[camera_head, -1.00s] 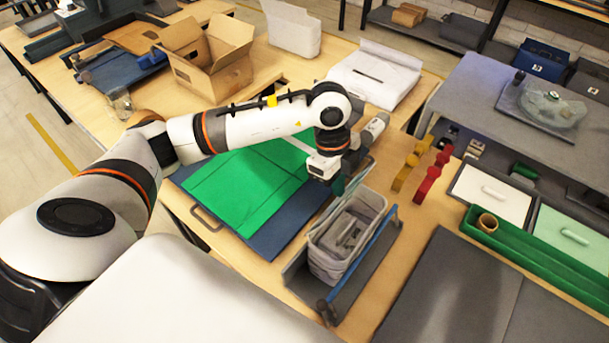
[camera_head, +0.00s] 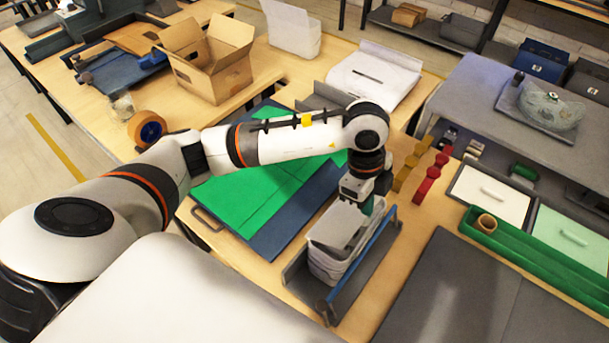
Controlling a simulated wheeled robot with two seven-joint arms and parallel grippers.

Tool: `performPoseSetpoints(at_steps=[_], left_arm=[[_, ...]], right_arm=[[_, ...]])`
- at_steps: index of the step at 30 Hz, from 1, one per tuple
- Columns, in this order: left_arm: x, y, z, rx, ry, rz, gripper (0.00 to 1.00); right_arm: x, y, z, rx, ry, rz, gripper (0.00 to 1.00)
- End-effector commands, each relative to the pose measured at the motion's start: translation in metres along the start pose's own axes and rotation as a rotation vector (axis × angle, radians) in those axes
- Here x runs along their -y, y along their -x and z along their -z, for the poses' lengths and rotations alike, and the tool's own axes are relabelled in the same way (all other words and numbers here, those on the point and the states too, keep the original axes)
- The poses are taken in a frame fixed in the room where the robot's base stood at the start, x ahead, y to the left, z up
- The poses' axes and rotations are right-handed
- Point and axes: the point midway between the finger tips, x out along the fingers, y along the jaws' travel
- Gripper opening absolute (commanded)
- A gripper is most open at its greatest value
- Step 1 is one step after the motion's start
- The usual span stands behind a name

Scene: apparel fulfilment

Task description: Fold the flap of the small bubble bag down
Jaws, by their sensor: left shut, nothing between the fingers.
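A pale grey bag or pouch (camera_head: 322,262), which I take for the small bubble bag, stands upright in a grey holder (camera_head: 298,277) with a blue side bar. A grey panel lies over part of its top, and I cannot tell whether this is the flap or contents. My left gripper (camera_head: 364,207) points down at the far right end of the bag's top. It is shut with nothing seen in it, and whether it touches the bag is unclear. My right gripper is out of view.
A green sheet on a blue board (camera_head: 297,205) lies left of the holder, partly under my left arm. Yellow (camera_head: 405,172) and red (camera_head: 432,172) pieces stand behind the gripper. A dark grey mat (camera_head: 440,290) lies to the right. An open carton (camera_head: 207,62) stands farther back.

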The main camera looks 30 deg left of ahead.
Motion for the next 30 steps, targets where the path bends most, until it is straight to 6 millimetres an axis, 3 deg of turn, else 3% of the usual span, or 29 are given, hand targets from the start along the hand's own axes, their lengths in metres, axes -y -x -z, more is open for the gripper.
performPoseSetpoints(at_steps=[8, 28, 30], left_arm=[[0.0, -0.005, 0.002, 0.0, 0.0, 0.0, 0.0], [0.0, -0.052, 0.011, 0.001, 0.001, 0.001, 0.0], [0.0, -0.047, 0.01, 0.001, 0.001, 0.0, 0.0]], right_arm=[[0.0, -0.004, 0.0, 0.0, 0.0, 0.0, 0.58], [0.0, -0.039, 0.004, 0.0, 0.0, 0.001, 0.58], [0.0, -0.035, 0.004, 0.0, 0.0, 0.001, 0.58]])
